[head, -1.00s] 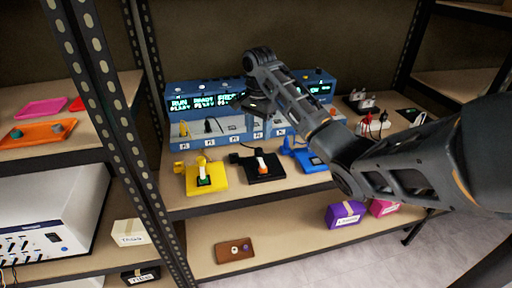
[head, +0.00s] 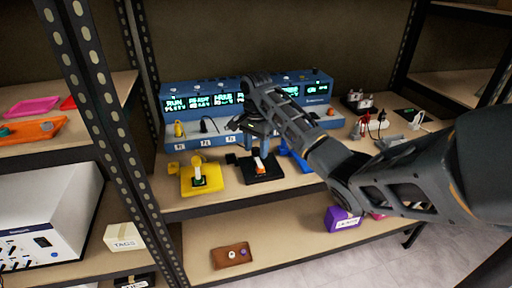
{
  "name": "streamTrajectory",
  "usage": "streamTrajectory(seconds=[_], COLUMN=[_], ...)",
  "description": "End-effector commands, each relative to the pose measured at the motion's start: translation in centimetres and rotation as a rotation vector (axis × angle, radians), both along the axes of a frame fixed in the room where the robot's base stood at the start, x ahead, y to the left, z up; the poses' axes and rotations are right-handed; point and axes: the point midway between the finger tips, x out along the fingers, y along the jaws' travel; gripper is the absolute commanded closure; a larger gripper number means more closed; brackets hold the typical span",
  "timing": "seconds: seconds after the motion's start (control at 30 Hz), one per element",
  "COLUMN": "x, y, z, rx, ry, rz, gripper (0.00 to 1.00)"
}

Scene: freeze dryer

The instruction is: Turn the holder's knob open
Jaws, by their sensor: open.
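A blue freeze dryer (head: 182,104) with lit displays stands at the back of the shelf. In front of it are a yellow holder (head: 208,183), a black holder (head: 267,174) and a blue holder (head: 299,160). The yellow one has a white and green upright piece, the black one a white and orange piece. My gripper (head: 259,150) points down, open, just above and behind the black holder's upright piece. I cannot tell whether it touches anything. The holders' knobs are too small to make out clearly, and my arm partly hides the blue holder.
Plugs and cables (head: 374,122) lie at the shelf's right. A brown tray (head: 231,256) and a purple box (head: 341,219) sit on the lower shelf. A metal upright (head: 112,120) stands at left. The shelf front beside the yellow holder is free.

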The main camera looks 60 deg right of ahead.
Motion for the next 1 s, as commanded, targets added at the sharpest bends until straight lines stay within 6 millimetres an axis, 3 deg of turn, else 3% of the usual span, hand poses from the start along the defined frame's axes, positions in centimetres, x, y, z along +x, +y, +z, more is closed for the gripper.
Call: streamTrajectory(seconds=[0.07,0.63,1.0], x=[0.00,-0.01,0.02], y=[0.01,0.02,0.16], z=[0.01,0.02,0.45], rx=[0.000,0.000,0.003], ry=[0.000,0.000,0.001], rz=[0.000,0.000,0.058], gripper=[0.46,1.00,1.00])
